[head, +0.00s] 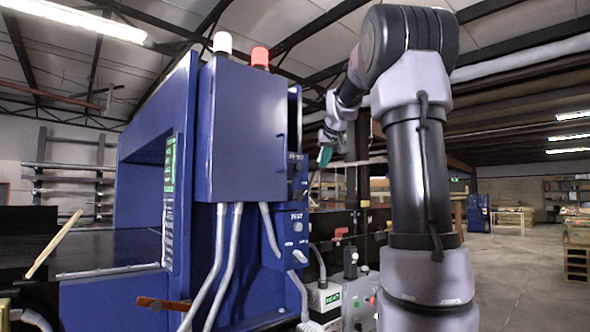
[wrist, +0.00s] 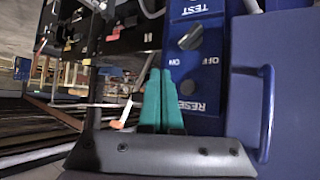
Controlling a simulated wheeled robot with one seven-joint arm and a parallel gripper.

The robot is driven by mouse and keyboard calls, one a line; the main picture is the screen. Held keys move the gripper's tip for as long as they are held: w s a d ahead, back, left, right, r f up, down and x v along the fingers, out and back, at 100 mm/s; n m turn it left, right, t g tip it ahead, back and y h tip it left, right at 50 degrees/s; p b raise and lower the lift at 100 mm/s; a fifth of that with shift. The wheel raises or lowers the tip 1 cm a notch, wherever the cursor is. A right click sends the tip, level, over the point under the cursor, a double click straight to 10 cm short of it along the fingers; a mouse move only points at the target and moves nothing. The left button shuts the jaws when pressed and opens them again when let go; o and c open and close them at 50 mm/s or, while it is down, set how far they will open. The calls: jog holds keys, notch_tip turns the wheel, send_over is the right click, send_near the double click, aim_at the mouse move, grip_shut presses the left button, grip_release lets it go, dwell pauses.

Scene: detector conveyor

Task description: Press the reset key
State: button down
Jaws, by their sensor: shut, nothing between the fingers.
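The blue control panel (wrist: 208,70) shows upside down in the wrist view, with RESET, ON/OFF and TEST lettering. The reset key (wrist: 187,87) appears as a small dark round shape beside the RESET lettering, close to the right of my fingers; it is hard to make out. My gripper (wrist: 161,72) has teal fingers pressed together with nothing between them. They lie in front of the panel's left edge in the wrist view; I cannot tell the gap in depth. In the head view my gripper (head: 325,156) is raised, to the right of the blue machine's side panel (head: 290,220).
The blue machine (head: 245,130) stands at the left, with grey conduits down its front and lamps on top. A blue handle (wrist: 267,115) juts out right of the panel in the wrist view. A small control box (head: 325,300) is low in the middle. Open floor (head: 520,270) lies right.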

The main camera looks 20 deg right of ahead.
jog(key=shift+w+a, duration=0.1)
send_near(301, 169)
jog(key=shift+w+d+f, duration=0.3)
jog(key=shift+w+f, duration=0.3)
jog(key=shift+f, duration=0.05)
jog(key=shift+w+d+f, duration=0.25)
jog(key=shift+w+f, duration=0.35)
jog(key=shift+f, duration=0.1)
jog(key=shift+w+d+f, duration=0.3)
jog(key=shift+w+f, duration=0.25)
jog(key=shift+f, duration=0.1)
jog(key=shift+w, duration=0.1)
dwell(0.7)
jog(key=shift+w+a, duration=0.15)
jog(key=shift+w, duration=0.1)
jog(key=shift+w+a, duration=0.2)
jog(key=shift+w, duration=0.3)
dwell(0.7)
jog(key=shift+s, duration=0.1)
jog(key=shift+s+d, duration=0.35)
jog(key=shift+s, duration=0.45)
jog(key=shift+s+d, duration=0.3)
jog(key=shift+s, duration=0.5)
jog(key=shift+s+d, duration=0.25)
jog(key=shift+s, duration=0.5)
jog(key=shift+s+d, duration=0.3)
jog(key=shift+s, duration=0.5)
